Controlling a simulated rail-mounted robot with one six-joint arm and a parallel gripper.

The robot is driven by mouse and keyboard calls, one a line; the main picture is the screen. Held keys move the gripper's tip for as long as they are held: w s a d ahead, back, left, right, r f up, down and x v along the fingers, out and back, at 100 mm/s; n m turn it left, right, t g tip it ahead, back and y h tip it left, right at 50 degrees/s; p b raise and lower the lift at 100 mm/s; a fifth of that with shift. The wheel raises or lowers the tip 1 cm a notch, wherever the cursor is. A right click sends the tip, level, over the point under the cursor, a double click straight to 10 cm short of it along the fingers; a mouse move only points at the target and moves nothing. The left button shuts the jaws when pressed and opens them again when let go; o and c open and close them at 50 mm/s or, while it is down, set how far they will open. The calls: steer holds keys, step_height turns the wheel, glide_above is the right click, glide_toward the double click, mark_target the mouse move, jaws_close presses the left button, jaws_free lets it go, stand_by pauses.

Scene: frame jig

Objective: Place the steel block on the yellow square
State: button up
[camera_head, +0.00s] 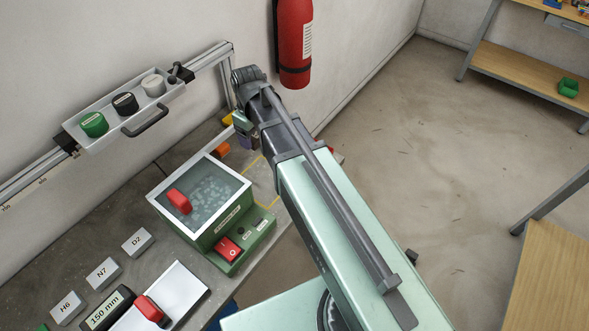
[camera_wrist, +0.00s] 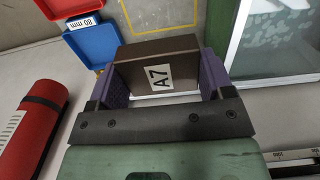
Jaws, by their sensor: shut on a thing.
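My gripper (camera_wrist: 160,82) is shut on a dark, metal-looking block (camera_wrist: 150,52) marked A7, held between its purple fingers. Nothing names its material. In the head view my gripper (camera_head: 243,128) is at the far end of the arm, above the back of the bench, and the held block cannot be made out there. Yellow lines (camera_head: 275,201) on the bench, right of the green machine, look like part of a square outline; the arm hides much of that area. In the wrist view a yellow line (camera_wrist: 126,18) shows beyond the block, which appears apart from it.
The green machine (camera_head: 225,215) with a clear lid stands close by the yellow lines. Grey labelled blocks, D2 (camera_head: 138,241), N7 (camera_head: 103,273) and H6 (camera_head: 67,307), are on the bench. A blue bin (camera_wrist: 95,45) and a red extinguisher (camera_head: 294,45) are near my gripper.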

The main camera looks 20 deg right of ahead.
mark_target(264, 181)
steer(key=shift+d, duration=0.5)
steer(key=shift+a+f+b, duration=0.15)
steer(key=shift+f+b, duration=0.2)
step_height(264, 181, down, 20)
steer(key=b, duration=1.9)
steer(key=shift+r+b, duration=0.1)
steer(key=shift+b, duration=0.3)
steer(key=shift+r, duration=0.25)
steer(key=shift+f, duration=0.25)
steer(key=o, duration=1.5)
steer(key=shift+r, duration=0.1)
